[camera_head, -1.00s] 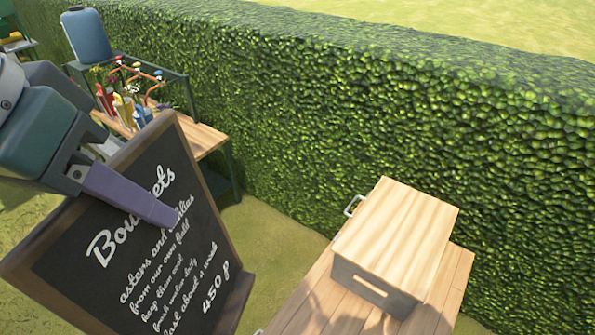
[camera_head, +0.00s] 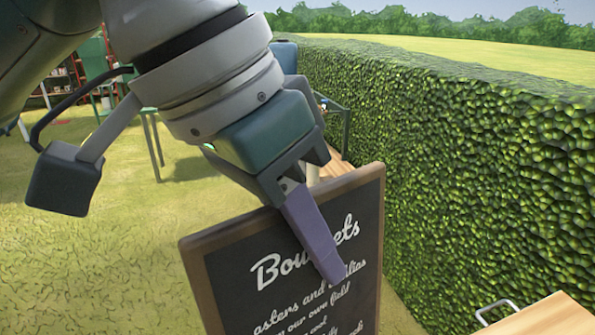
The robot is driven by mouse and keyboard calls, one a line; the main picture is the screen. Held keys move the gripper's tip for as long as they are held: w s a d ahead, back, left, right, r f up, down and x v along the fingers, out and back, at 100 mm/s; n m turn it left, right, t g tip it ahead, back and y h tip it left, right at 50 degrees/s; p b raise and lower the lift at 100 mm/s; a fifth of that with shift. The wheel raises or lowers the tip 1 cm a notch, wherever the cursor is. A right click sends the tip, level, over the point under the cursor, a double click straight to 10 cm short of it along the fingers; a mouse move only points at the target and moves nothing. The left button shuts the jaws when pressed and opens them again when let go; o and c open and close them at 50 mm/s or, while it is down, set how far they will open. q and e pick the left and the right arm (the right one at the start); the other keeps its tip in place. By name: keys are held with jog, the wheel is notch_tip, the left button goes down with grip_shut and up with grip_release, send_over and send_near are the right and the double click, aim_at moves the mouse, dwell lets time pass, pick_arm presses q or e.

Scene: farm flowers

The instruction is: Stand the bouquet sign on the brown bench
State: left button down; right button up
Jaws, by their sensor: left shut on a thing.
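The bouquet sign (camera_head: 235,272) is a black chalkboard in a brown wooden frame, with white writing headed "Bouquets". It stands nearly upright in the picture at the bottom centre, tilted slightly. Its lower part is cut off, so I cannot see what is under it. My left gripper (camera_head: 308,205) is shut on its top edge, with one purple finger across the front and covering some of the writing. The other finger is hidden behind the board. The plank bench is not clearly in view now. My right gripper is not in view.
A pale wooden box top (camera_head: 545,318) with a metal handle (camera_head: 497,310) shows at the lower right. A tall hedge (camera_head: 480,170) runs along the right. A green-framed table (camera_head: 346,130) is mostly hidden behind my arm. Open grass (camera_head: 100,265) lies to the left.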

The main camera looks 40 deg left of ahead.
pick_arm(q)
jog(key=d+f+m+b, duration=0.1)
jog(key=f+m+b, duration=0.1)
jog(key=f+b, duration=1.5)
jog(key=d+f+m+g+b, duration=0.1)
jog(key=d+f+m+b, duration=0.1)
jog(key=f+b, duration=1.5)
notch_tip(320, 180, down, 10)
jog(key=shift+r+h, duration=0.15)
jog(key=shift+h, duration=0.25)
jog(key=shift+w, duration=0.1)
jog(key=c, duration=0.9)
grip_release()
jog(key=p+v, duration=0.4)
jog(key=v, duration=0.8)
